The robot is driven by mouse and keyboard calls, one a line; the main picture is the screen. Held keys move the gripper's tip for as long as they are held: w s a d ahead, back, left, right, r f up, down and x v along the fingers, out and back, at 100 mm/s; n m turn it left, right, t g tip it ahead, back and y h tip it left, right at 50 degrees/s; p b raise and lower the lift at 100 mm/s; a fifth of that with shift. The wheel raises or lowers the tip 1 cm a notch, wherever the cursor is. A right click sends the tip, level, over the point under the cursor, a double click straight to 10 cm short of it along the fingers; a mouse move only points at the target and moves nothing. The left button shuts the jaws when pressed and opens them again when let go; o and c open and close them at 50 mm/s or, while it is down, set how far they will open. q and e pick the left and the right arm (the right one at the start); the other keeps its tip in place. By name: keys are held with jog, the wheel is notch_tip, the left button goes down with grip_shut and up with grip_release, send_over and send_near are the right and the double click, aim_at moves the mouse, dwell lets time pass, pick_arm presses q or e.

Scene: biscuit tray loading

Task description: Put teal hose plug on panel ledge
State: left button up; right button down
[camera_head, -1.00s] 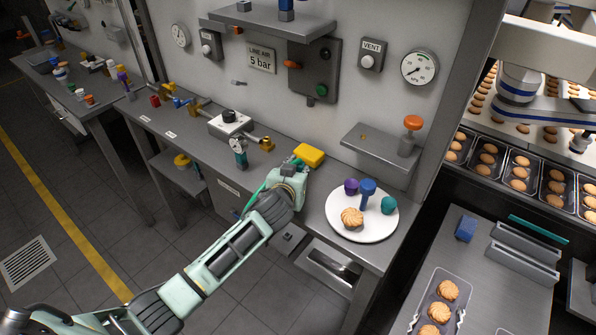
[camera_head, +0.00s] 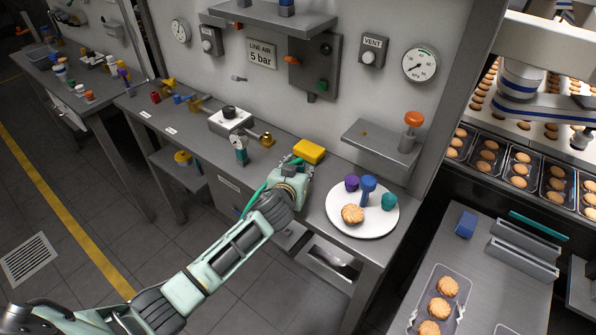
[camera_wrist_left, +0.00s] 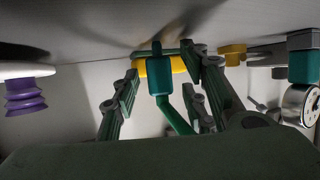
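A teal hose plug (camera_wrist_left: 160,76) stands between the two fingers of my left gripper (camera_wrist_left: 165,82) in the left wrist view, with a green hose running from it. Gaps show between the plug and both fingers, so the gripper looks open around it. A grey ledge (camera_head: 372,142) with an orange-topped valve juts from the panel, to the right. My right gripper is not in view.
A white plate (camera_head: 345,228) right of my gripper holds a biscuit, purple and teal pieces and a blue upright piece. A small gauge on a teal fitting (camera_head: 241,155) and a brass fitting (camera_head: 267,140) stand to the left. A higher shelf (camera_head: 260,20) overhangs the panel.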

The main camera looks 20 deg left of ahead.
pick_arm(q)
jog(key=shift+r, duration=0.25)
jog(key=shift+s, duration=0.2)
jog(key=b+v, duration=0.1)
jog(key=v, duration=1)
jog(key=shift+s+b, duration=0.3)
jog(key=shift+b, duration=0.05)
jog(key=shift+r, duration=0.1)
